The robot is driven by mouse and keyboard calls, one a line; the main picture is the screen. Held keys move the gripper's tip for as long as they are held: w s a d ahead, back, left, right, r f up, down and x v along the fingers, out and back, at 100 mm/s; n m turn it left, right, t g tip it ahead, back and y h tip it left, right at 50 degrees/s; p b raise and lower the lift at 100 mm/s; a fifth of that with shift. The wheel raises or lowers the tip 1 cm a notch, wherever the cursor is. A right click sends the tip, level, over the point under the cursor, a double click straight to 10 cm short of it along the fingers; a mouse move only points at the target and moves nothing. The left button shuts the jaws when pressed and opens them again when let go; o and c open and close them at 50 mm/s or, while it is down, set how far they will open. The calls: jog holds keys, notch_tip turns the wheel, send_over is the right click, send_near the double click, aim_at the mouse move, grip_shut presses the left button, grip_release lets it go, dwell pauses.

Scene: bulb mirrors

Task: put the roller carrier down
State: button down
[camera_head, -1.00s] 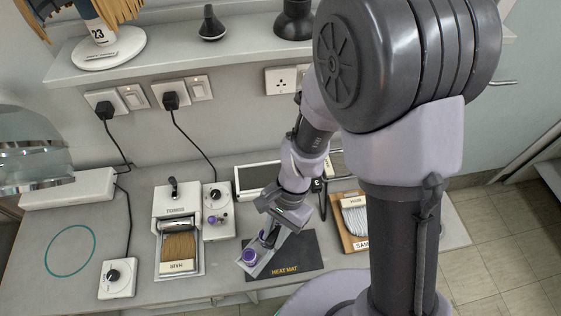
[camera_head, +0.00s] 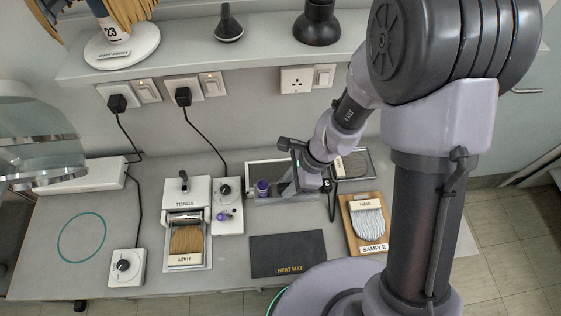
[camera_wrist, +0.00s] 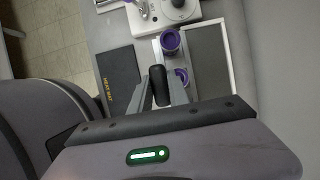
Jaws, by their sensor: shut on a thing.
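The roller carrier (camera_head: 275,198) is a pale grey holder with a purple roller (camera_head: 262,188) standing at its left end. My gripper (camera_head: 296,180) is shut on it at the back of the counter, by the white-rimmed dark panel (camera_head: 254,169). In the wrist view my gripper (camera_wrist: 160,90) closes around the carrier's black upright handle (camera_wrist: 158,78). Two purple rollers (camera_wrist: 170,40) show there, one partly behind a finger. The carrier lies alongside the panel (camera_wrist: 208,55). I cannot tell whether it touches the counter. The arm hides its right end in the head view.
The black heat mat (camera_head: 288,256) lies bare in front. The tongs unit (camera_head: 187,191) and a white dial box (camera_head: 228,191) stand to the left. A hair sample board (camera_head: 366,226) lies to the right. A green ring (camera_head: 82,238) marks clear counter at far left.

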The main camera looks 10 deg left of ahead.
jog(key=w+a+f, duration=0.3)
jog(key=w+f, duration=0.1)
jog(key=w, duration=0.4)
jog(key=shift+w+a+f+b, duration=0.25)
jog(key=shift+w+f+b, duration=0.1)
jog(key=shift+f, duration=0.05)
jog(key=c, duration=1.3)
grip_release()
jog(key=shift+o, duration=0.2)
jog(key=w+d+r+p, duration=0.2)
jog(key=w+d+r, duration=0.1)
jog(key=d, duration=0.9)
jog(key=shift+w+d, duration=0.15)
jog(key=shift+d, duration=0.25)
